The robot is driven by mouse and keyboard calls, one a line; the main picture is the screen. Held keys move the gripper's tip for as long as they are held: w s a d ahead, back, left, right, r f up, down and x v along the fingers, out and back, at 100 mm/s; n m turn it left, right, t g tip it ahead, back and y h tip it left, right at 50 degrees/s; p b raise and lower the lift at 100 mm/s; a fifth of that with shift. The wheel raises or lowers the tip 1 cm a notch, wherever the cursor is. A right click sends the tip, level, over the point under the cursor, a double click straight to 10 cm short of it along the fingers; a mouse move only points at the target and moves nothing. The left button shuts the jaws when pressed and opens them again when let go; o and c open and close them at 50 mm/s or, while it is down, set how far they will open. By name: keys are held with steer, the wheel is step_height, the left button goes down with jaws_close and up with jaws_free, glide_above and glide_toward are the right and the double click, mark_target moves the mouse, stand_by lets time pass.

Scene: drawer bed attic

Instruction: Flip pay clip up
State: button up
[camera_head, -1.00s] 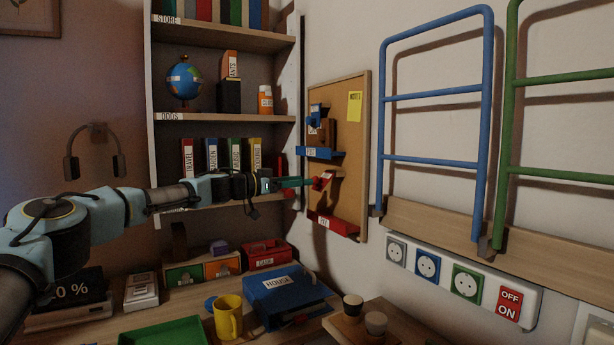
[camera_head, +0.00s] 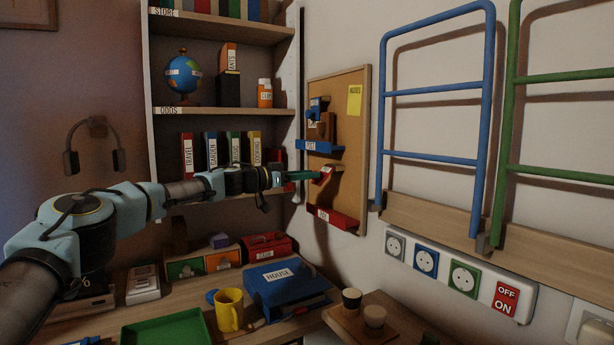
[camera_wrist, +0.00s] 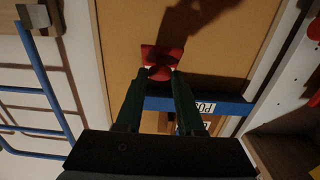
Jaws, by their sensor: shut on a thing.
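The shelf unit (camera_head: 225,112) stands left of the board, close behind my wrist. A blue ladder-like rail (camera_head: 430,91) is on the wall to the right. Below are a blue house binder (camera_head: 285,288), a yellow mug (camera_head: 229,310) and a green tray (camera_head: 165,330).

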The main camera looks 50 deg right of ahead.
jaws_close()
steer(key=shift+r, duration=0.2)
steer(key=r+y+p, duration=0.1)
steer(key=y+p, duration=0.1)
steer(key=p, duration=0.3)
steer(key=r+t+y+p, duration=0.1)
steer(key=r+y+p, duration=0.1)
steer(key=p, duration=0.4)
steer(key=r+t+y+p, duration=0.1)
steer(key=y+p, duration=0.1)
steer(key=p, duration=0.4)
steer(key=shift+s+d+r+y, duration=0.1)
steer(key=shift+d+r+y, duration=0.2)
steer(key=shift+r, duration=0.05)
steer(key=shift+f+t+p, duration=0.1)
steer(key=shift+t+p, duration=0.2)
steer(key=shift+p, duration=0.3)
steer(key=o, duration=0.8)
jaws_free()
steer(key=shift+c, duration=0.2)
